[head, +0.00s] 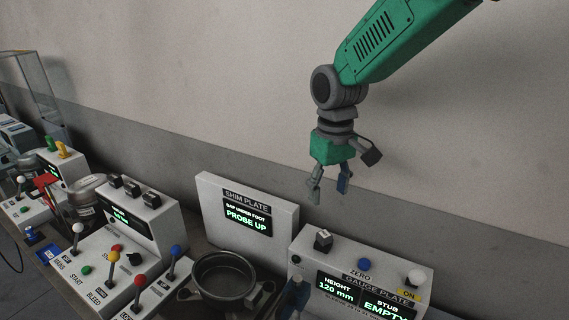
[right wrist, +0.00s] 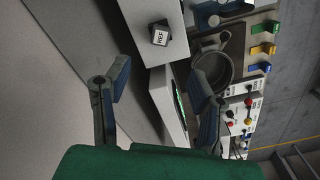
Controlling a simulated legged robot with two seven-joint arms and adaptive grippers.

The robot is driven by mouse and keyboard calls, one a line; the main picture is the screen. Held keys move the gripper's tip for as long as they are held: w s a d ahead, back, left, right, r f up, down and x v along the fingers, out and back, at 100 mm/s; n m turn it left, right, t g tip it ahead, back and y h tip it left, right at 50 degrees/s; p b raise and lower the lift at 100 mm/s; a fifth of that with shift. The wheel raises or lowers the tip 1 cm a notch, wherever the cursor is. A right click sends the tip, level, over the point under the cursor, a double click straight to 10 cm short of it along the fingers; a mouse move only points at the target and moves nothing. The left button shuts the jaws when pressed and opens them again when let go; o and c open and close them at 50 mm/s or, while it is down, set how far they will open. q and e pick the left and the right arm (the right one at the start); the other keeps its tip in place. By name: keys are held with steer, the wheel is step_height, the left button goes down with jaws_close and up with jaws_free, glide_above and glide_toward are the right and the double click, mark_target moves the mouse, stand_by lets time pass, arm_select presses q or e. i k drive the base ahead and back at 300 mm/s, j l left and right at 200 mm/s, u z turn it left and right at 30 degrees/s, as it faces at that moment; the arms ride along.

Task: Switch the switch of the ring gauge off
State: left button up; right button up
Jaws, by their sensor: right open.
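No label reading ring gauge is legible. The white gauge plate box (head: 340,254) stands at the bottom right of the head view, its displays reading "HEIGHT 120 mm" and "STUB EMPTY". The cube knob (right wrist: 159,33), marked REF, also shows in the right wrist view. My right gripper (head: 329,196) is open and empty, pointing down above and behind the box. Its fingers (right wrist: 160,80) frame the wrist view. My left gripper is not seen.
A white shim plate panel (head: 275,222) reads "PROBE UP". A metal ring (head: 193,275) sits left of the gauge box, with a blue-grey upright part (head: 294,297) nearby. Control boxes with coloured levers (head: 130,262) fill the left. The wall behind is bare.

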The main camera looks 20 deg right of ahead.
mark_target(417, 276)
steer(key=k+j, duration=0.3)
steer(key=k, duration=0.15)
steer(key=k+j, duration=0.35)
steer(key=k, duration=0.1)
